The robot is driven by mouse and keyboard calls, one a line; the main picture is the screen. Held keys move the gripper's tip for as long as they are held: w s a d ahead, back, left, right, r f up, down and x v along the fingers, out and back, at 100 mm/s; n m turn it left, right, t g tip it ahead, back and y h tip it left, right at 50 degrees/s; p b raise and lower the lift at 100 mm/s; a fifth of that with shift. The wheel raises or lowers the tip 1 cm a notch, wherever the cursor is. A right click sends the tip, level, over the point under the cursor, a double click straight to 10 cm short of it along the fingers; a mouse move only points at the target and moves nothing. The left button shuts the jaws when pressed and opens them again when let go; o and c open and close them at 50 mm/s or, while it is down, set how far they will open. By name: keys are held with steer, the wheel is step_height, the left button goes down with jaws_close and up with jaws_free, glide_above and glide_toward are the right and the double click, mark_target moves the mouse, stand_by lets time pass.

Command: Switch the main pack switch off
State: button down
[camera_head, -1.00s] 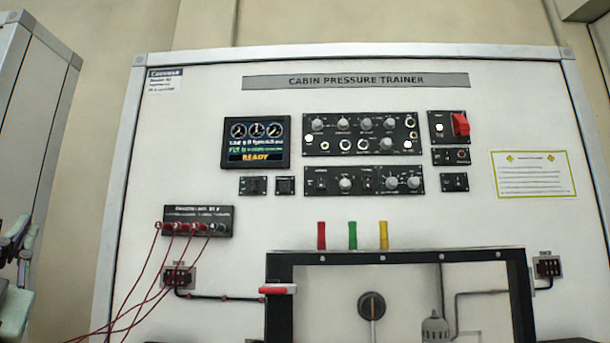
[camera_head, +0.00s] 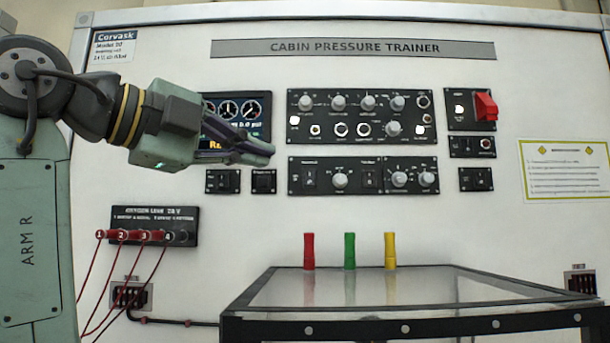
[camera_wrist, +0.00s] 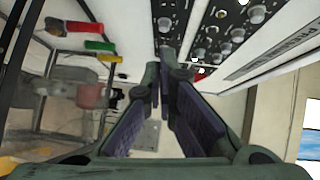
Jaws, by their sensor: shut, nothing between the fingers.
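The trainer panel (camera_head: 560,100) carries several black control modules. One module at the upper right has a red switch cover (camera_head: 486,106). Small switch modules sit at the left (camera_head: 222,181), beside it (camera_head: 264,181) and at the right (camera_head: 475,179). Their labels are too small to read, so I cannot tell which is the main pack switch. My gripper (camera_head: 270,155) is shut and empty, in front of the display, pointing right toward the knob modules. In the wrist view its fingers (camera_wrist: 166,72) point toward the panel.
The display (camera_head: 240,107) is partly hidden behind my gripper. A dark-framed clear box (camera_head: 400,285) juts out below, with red (camera_head: 309,251), green (camera_head: 350,251) and yellow (camera_head: 390,251) pieces behind its top. Red cables hang from the oxygen module (camera_head: 155,224) at lower left.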

mark_target(305, 179)
steer(key=p+x, duration=0.1)
steer(key=x, duration=0.3)
steer(key=w+a+p+x, duration=0.1)
steer(key=x, duration=0.2)
steer(key=p+x, duration=0.1)
steer(key=x, duration=0.3)
steer(key=shift+w+d, duration=0.15)
steer(key=shift+w, duration=0.3)
steer(key=shift+w+f+p, duration=0.2)
steer(key=shift+w+p, duration=0.2)
steer(key=shift+w, duration=0.3)
